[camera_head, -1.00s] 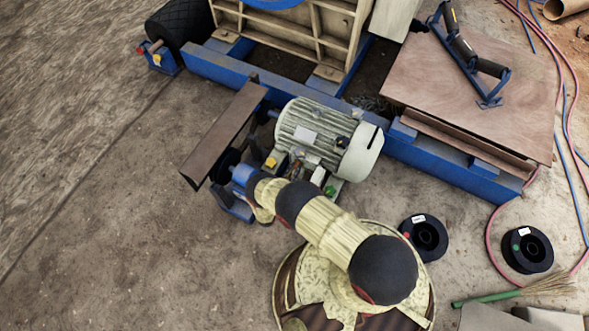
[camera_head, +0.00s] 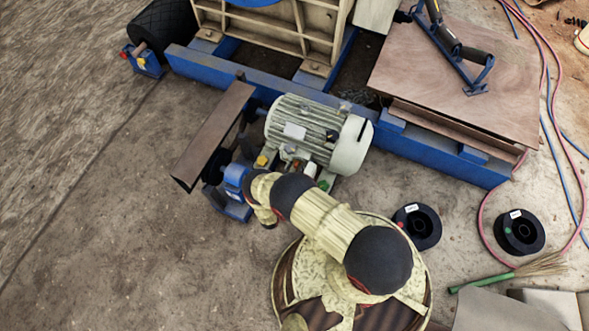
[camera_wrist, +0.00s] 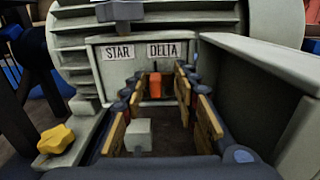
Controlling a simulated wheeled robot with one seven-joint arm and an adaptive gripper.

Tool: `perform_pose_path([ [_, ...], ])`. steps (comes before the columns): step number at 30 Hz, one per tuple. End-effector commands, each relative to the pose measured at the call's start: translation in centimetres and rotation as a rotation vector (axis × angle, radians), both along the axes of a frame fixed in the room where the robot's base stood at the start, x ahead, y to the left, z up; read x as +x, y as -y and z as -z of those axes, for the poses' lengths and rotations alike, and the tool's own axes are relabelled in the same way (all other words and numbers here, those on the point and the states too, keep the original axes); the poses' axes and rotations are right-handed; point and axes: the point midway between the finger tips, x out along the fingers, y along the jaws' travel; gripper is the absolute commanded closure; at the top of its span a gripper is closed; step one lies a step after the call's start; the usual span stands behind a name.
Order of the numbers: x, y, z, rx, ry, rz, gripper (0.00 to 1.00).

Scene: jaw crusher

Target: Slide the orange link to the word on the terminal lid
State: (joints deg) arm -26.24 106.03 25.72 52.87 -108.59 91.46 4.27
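A pale grey block (camera_wrist: 138,128) sits nearer in the slot. In the head view my gripper (camera_head: 264,213) is at the near left side of the motor's terminal box, mostly hidden by my wrist.
A yellow knob (camera_wrist: 56,139) is left of the box. A pale panel (camera_wrist: 268,60) rises on the right. Black spools (camera_head: 418,226) and a broom (camera_head: 510,272) lie on the floor.

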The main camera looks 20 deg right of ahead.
Motion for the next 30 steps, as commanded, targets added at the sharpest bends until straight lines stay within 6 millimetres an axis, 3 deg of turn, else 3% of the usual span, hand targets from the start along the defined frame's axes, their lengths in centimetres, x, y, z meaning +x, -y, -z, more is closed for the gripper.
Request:
perform_pose_path([
  [11, -0.3, -0.7, 0.0, 0.001, 0.001, -0.004, 0.7],
  [30, -7.4, -7.6, 0.0, 0.0, 0.0, -0.004, 0.7],
])
